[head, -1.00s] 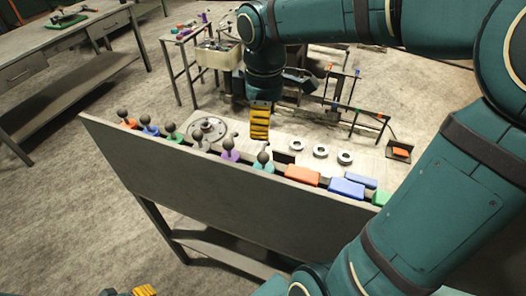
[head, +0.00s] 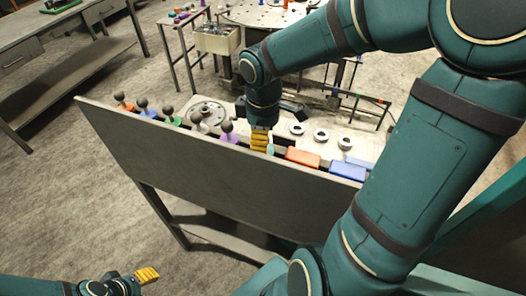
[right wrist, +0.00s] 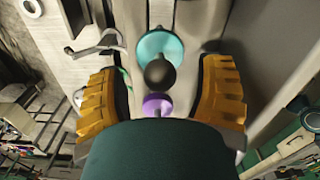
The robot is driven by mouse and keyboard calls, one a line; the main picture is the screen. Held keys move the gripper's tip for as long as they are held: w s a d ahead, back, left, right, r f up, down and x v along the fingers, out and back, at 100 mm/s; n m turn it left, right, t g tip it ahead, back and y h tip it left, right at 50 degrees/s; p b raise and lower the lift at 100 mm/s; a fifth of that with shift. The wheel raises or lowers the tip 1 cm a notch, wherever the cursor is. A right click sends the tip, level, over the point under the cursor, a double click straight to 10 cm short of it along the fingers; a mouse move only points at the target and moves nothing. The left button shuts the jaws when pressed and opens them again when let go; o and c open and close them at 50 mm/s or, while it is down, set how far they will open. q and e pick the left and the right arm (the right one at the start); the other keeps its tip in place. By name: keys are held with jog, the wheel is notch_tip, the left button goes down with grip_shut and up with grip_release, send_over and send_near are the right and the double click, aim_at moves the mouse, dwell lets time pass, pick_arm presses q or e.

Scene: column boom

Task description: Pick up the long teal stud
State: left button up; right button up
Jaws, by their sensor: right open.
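The teal stud (right wrist: 159,46) has a round teal base and a dark ball knob (right wrist: 160,72) in the right wrist view. In the head view, a sliver of teal (head: 270,149) shows beside my right gripper (head: 260,141), which hides most of the stud. The gripper points down over the row of studs. In the right wrist view, its yellow fingers (right wrist: 160,88) are open, one on each side of the knob, with gaps between. My left gripper (head: 146,275) is low at the left of the head view, far from the stud; its opening is unclear.
A purple stud (head: 228,132) stands close on the left of the teal one, with several more knobbed studs beyond. An orange block (head: 303,157) and a blue block (head: 348,170) lie to the right. A grey front board (head: 190,160) edges the bench.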

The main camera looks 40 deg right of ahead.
jog(key=shift+f, duration=1.35)
grip_shut()
jog(key=shift+r, duration=0.1)
notch_tip(320, 180, up, 18)
jog(key=p, duration=0.2)
